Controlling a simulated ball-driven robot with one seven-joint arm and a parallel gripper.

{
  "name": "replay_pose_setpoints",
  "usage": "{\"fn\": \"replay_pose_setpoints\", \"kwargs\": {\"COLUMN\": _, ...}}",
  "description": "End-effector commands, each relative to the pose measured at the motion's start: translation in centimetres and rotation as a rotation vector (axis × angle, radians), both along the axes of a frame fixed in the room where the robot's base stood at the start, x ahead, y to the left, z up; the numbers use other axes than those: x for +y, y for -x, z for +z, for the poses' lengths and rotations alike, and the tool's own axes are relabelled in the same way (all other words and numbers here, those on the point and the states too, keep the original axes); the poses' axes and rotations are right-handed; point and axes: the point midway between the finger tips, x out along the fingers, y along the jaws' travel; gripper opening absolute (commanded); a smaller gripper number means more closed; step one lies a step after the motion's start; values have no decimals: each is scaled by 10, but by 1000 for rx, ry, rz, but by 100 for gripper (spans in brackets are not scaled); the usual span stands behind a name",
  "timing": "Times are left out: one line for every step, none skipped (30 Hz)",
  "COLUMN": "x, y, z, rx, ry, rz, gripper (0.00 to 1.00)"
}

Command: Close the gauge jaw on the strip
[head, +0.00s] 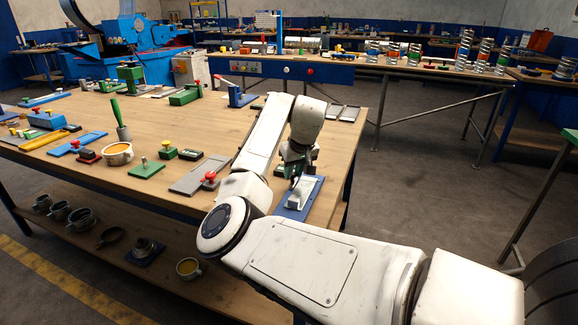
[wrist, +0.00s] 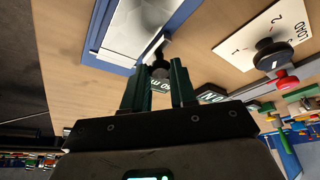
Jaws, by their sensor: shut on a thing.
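The gauge shows in the head view as a blue base (head: 313,193) with a grey metal block (head: 299,190) on it, at the front right of the workbench. In the wrist view its blue-edged base (wrist: 98,24) and bright metal plate (wrist: 143,28) are at the top. My gripper (head: 292,172) reaches down over the gauge. In the wrist view its two dark green fingers (wrist: 160,80) are shut on a small black knob (wrist: 160,69) beside the metal plate. I cannot tell the strip from the plate, and the jaw's contact is hidden.
A white LOAD card with a black dial (wrist: 270,54) and a red knob (wrist: 286,80) lie right of my fingers in the wrist view. A grey plate (head: 199,175) and an orange-rimmed cup (head: 117,154) lie left on the bench. The bench's right edge is close.

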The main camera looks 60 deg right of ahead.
Motion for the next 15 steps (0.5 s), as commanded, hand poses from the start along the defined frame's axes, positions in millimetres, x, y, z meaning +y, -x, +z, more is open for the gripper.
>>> {"fn": "replay_pose_setpoints", "kwargs": {"x": 0, "y": 0, "z": 0, "rx": 0, "ry": 0, "rz": 1, "gripper": 0}}
{"fn": "replay_pose_setpoints", "kwargs": {"x": 0, "y": 0, "z": 0, "rx": 0, "ry": 0, "rz": 1, "gripper": 0}}
{"fn": "replay_pose_setpoints", "kwargs": {"x": 0, "y": 0, "z": 0, "rx": 0, "ry": 0, "rz": 1, "gripper": 0}}
{"fn": "replay_pose_setpoints", "kwargs": {"x": 0, "y": 0, "z": 0, "rx": 0, "ry": 0, "rz": 1, "gripper": 0}}
{"fn": "replay_pose_setpoints", "kwargs": {"x": 0, "y": -1, "z": 0, "rx": 0, "ry": 0, "rz": 1, "gripper": 29}}
{"fn": "replay_pose_setpoints", "kwargs": {"x": 0, "y": -1, "z": 0, "rx": 0, "ry": 0, "rz": 1, "gripper": 33}}
{"fn": "replay_pose_setpoints", "kwargs": {"x": 0, "y": -1, "z": 0, "rx": 0, "ry": 0, "rz": 1, "gripper": 36}}
{"fn": "replay_pose_setpoints", "kwargs": {"x": 0, "y": -1, "z": 0, "rx": 0, "ry": 0, "rz": 1, "gripper": 39}}
{"fn": "replay_pose_setpoints", "kwargs": {"x": 0, "y": -1, "z": 0, "rx": 0, "ry": 0, "rz": 1, "gripper": 43}}
{"fn": "replay_pose_setpoints", "kwargs": {"x": 0, "y": -1, "z": 0, "rx": 0, "ry": 0, "rz": 1, "gripper": 46}}
{"fn": "replay_pose_setpoints", "kwargs": {"x": 0, "y": -1, "z": 0, "rx": 0, "ry": 0, "rz": 1, "gripper": 48}}
{"fn": "replay_pose_setpoints", "kwargs": {"x": 0, "y": -1, "z": 0, "rx": 0, "ry": 0, "rz": 1, "gripper": 52}}
{"fn": "replay_pose_setpoints", "kwargs": {"x": 0, "y": -1, "z": 0, "rx": 0, "ry": 0, "rz": 1, "gripper": 53}}
{"fn": "replay_pose_setpoints", "kwargs": {"x": 0, "y": -1, "z": 0, "rx": 0, "ry": 0, "rz": 1, "gripper": 53}}
{"fn": "replay_pose_setpoints", "kwargs": {"x": 0, "y": -1, "z": 0, "rx": 0, "ry": 0, "rz": 1, "gripper": 53}}
